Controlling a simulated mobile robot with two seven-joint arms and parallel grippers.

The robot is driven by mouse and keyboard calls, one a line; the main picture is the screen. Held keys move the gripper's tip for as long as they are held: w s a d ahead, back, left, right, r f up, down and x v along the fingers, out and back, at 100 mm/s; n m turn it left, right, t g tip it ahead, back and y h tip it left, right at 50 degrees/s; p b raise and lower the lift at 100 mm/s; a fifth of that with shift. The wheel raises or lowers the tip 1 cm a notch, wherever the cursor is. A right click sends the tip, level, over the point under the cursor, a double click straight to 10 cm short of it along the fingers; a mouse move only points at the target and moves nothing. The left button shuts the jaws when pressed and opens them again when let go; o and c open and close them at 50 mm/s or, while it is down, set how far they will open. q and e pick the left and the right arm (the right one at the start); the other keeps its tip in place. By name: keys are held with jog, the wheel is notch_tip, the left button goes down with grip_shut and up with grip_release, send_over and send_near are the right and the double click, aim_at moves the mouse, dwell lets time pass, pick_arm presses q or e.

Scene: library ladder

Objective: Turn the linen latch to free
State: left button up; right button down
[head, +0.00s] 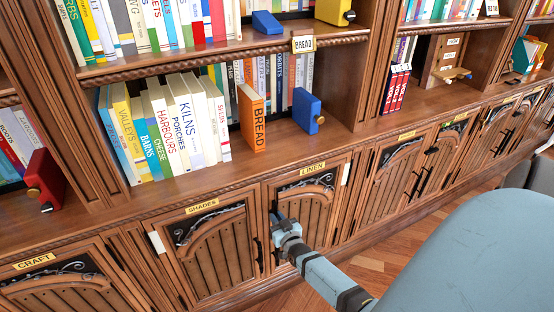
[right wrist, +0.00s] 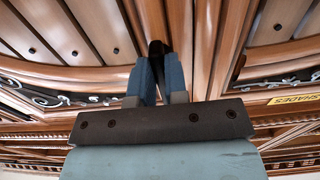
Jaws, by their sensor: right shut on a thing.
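The cabinet door labelled LINEN (head: 313,167) is closed, with black scrollwork above its wooden slats. My right gripper (head: 283,220) is at the door's upper left edge, next to the SHADES door. In the right wrist view its two blue fingers (right wrist: 157,85) are shut on a dark, narrow piece (right wrist: 157,50), which appears to be the linen latch. The fingers hide much of it, so its exact turn cannot be told. My left gripper is not in view.
The SHADES door (head: 218,258) and the CRAFT door (head: 62,285) are closed to the left. Above, a shelf holds books, an orange BREAD book (head: 252,118) and a blue bookend (head: 306,110). Wooden floor (head: 375,262) is clear in front.

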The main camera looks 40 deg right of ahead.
dwell(0.4)
jog(key=c, duration=1.1)
grip_release()
jog(key=shift+c, duration=0.2)
pick_arm(q)
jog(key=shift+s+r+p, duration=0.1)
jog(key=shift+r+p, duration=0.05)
jog(key=shift+p, duration=0.6)
pick_arm(e)
jog(key=v, duration=1.3)
jog(key=shift+s, duration=0.35)
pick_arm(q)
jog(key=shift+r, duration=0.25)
pick_arm(e)
jog(key=shift+a, duration=0.1)
